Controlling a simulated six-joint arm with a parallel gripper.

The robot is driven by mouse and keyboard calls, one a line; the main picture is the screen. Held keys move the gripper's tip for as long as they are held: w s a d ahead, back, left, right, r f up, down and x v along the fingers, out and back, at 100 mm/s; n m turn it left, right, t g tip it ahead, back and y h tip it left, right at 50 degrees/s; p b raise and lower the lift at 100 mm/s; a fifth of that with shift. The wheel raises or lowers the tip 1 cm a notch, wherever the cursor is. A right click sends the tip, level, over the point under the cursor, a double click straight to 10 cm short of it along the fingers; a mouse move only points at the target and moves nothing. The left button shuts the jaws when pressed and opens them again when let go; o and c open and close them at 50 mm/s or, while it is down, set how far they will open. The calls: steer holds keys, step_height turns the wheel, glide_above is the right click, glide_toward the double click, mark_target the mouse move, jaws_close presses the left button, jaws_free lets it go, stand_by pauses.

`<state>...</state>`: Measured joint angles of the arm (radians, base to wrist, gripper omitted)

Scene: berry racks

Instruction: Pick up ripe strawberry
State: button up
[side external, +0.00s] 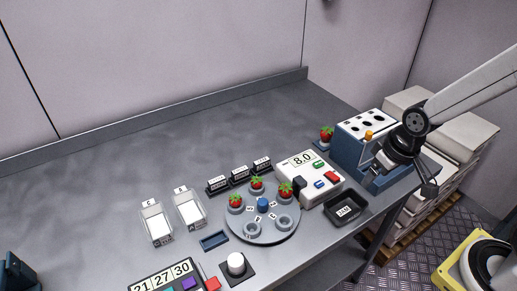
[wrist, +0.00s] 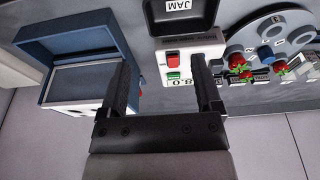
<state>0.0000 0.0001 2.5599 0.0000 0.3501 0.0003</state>
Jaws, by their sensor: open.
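Three red strawberries with green tops sit in cups on a grey round turntable (side external: 262,236): a left one (side external: 235,202), a back one (side external: 257,184) and a right one (side external: 286,189). A fourth red strawberry (side external: 326,134) sits on a small blue stand beside the blue box. All look red; I cannot tell ripeness apart. My gripper (side external: 403,172) is at the table's right side by the blue box, apart from the turntable. In the wrist view its two fingers (wrist: 160,62) are spread and empty, and turntable berries (wrist: 236,66) show to their right.
The blue box with holes (side external: 345,152) is at right. Two clear containers (side external: 156,239) stand left, and black labelled blocks (side external: 217,192) behind. The table's back left is clear.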

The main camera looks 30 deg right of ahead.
steer(key=shift+w, duration=0.1)
steer(key=m+g+y, duration=0.1)
steer(key=m+g, duration=0.3)
steer(key=m, duration=0.5)
glide_above(257, 180)
steer(key=shift+w+d+f, duration=0.4)
steer(key=shift+f, duration=0.15)
steer(key=shift+f, duration=0.1)
steer(key=shift+s+a+f, duration=0.1)
steer(key=shift+f, duration=1.1)
steer(key=shift+f, duration=0.1)
steer(key=shift+s+a+f, duration=0.1)
steer(key=shift+a+f, duration=0.05)
steer(key=shift+f, duration=1.1)
steer(key=shift+s+a+f, duration=0.1)
steer(key=shift+a+f, duration=0.05)
steer(key=shift+f, duration=1.1)
